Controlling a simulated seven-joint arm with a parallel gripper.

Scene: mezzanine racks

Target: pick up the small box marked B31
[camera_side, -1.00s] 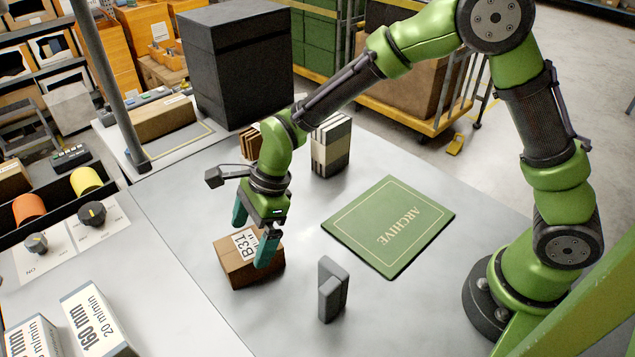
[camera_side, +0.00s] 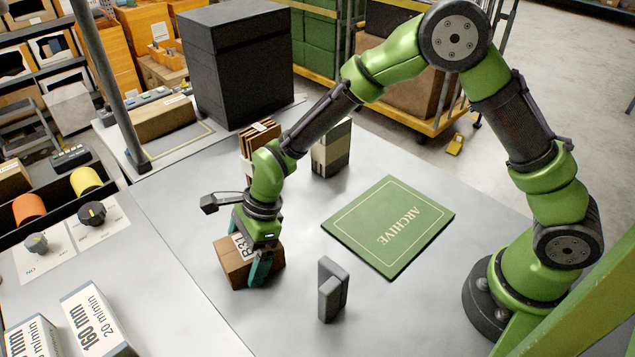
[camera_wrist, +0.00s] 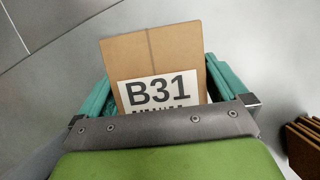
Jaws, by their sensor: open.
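The small brown cardboard box (camera_side: 236,268) stands on the grey table, its white label reading B31. In the wrist view the box (camera_wrist: 150,55) lies between the two teal fingers, with the lower part of its label hidden by the gripper body. My gripper (camera_side: 250,262) is open and low over the box, one finger in front of its near right side and the other mostly hidden behind it. In the wrist view my gripper (camera_wrist: 158,92) has one finger on each side of the box. I cannot tell whether the fingers touch it.
A green ARCHIVE mat (camera_side: 388,227) lies to the right. A grey upright block (camera_side: 331,290) stands in front right of the box. Brown slatted pieces (camera_side: 260,134) and a striped stack (camera_side: 331,148) stand behind. A large black box (camera_side: 238,65) is farther back.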

